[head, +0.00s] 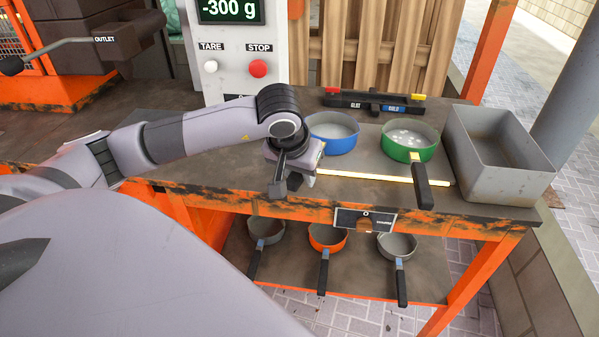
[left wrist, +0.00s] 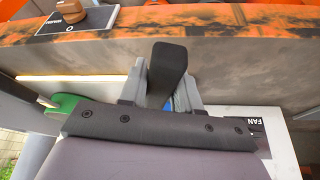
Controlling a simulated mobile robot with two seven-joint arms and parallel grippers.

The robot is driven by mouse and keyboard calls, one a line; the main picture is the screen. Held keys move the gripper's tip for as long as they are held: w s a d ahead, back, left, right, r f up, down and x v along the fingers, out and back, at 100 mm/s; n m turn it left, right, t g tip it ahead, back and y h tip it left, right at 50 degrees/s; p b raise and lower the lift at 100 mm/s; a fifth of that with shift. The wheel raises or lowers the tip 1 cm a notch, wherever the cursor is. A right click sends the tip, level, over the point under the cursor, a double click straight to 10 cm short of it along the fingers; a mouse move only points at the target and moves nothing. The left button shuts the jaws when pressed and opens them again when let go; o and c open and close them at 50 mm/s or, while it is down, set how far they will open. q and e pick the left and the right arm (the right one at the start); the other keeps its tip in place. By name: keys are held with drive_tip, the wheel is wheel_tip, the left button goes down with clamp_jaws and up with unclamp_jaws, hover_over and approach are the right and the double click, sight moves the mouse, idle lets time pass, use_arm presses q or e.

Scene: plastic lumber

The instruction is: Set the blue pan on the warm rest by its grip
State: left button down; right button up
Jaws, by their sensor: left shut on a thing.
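The blue pan (head: 333,143) is on the upper bench, with a pale, empty-looking inside. My left gripper (head: 297,168) is at its front left, shut on the pan's dark grip (head: 278,186). In the left wrist view the grip (left wrist: 168,66) stands out between the two fingers (left wrist: 165,92), with a bit of blue behind. A flat dark plate with a glowing yellow strip (head: 390,180) along its front lies beside the pan; it looks like the warm rest. I cannot tell whether the pan touches it. My right gripper is not in view.
A green pan (head: 410,152) holding white bits stands right of the blue one, its handle over the front edge. A grey bin (head: 495,160) is further right. A balance bar (head: 375,103) lies behind. The scale box (head: 238,70) stands back left. Several pans (head: 327,238) fill the lower shelf.

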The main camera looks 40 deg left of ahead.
use_arm(q)
drive_tip(key=c, duration=0.7)
unclamp_jaws()
drive_tip(key=shift+c, duration=0.2)
drive_tip(key=shift+f, duration=0.15)
drive_tip(key=v, duration=0.7)
